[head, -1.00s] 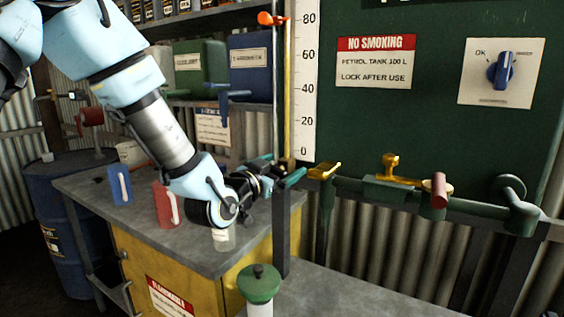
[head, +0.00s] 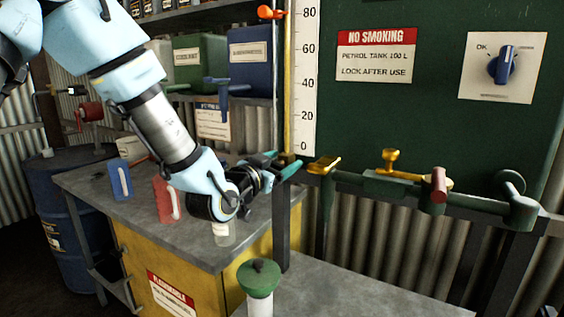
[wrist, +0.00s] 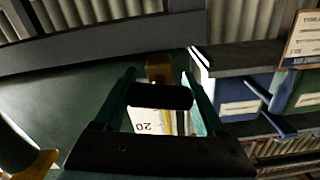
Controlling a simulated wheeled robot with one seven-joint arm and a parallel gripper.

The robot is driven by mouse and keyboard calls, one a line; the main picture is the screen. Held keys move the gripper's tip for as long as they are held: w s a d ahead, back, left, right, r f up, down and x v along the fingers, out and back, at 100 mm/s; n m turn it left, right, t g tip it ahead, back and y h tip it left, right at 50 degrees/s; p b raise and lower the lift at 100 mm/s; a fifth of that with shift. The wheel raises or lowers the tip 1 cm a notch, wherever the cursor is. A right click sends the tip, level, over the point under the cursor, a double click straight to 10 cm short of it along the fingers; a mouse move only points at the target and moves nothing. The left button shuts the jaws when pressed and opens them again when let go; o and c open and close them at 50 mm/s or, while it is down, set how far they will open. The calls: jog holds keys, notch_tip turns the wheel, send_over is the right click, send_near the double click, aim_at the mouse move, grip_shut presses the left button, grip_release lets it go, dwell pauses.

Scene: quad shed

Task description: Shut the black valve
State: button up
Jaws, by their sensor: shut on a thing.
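My gripper (wrist: 162,88) is shut on the black valve's handle (wrist: 160,97), a dark bar lying crosswise between the two green fingers in the wrist view. A brass-coloured part (wrist: 159,68) shows just beyond the handle. In the head view my gripper (head: 284,163) is at the foot of the yellow gauge tube, beside the pale scale. The handle is mostly hidden there by the fingers, and I cannot tell from this whether the valve is open or shut.
An orange handle (head: 271,12) sits above. A green-capped container (head: 259,280) and red can (head: 166,200) stand below.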

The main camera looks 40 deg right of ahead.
jog(key=shift+f+n+b, duration=0.2)
jog(key=shift+n+b, duration=0.3)
jog(key=shift+b, duration=0.25)
jog(key=shift+c, duration=0.2)
jog(key=shift+r+n+b, duration=0.2)
jog(key=shift+n+b, duration=0.3)
jog(key=shift+n, duration=0.4)
jog(key=o, duration=1.3)
jog(key=shift+a, duration=0.15)
jog(key=b+v, duration=0.3)
jog(key=v, duration=0.7)
jog(key=shift+a, duration=0.3)
